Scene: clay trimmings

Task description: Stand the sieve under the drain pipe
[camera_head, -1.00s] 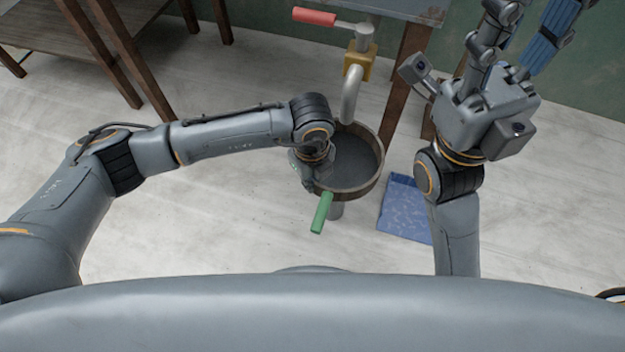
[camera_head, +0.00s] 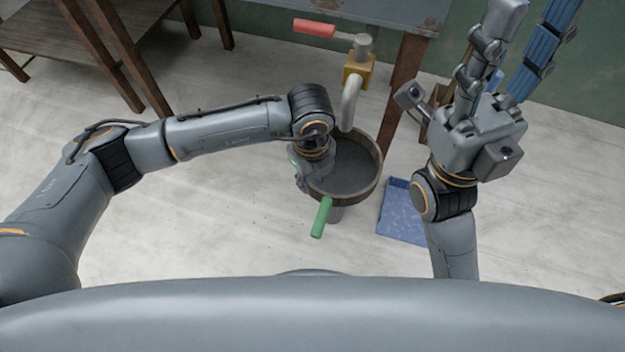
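The sieve (camera_head: 346,172) is a round pan with a brownish rim, a dark inside and a green handle (camera_head: 321,217) pointing toward me. My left gripper (camera_head: 303,176) is at the sieve's left rim. Its fingertips are hidden, so its grip cannot be seen. My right gripper (camera_head: 508,55) is raised at upper right, fingers spread and empty, away from the sieve.
A red lever (camera_head: 314,28) sits on the brass valve (camera_head: 358,70). Wooden table legs (camera_head: 404,85) stand behind. Floor at left and front is clear.

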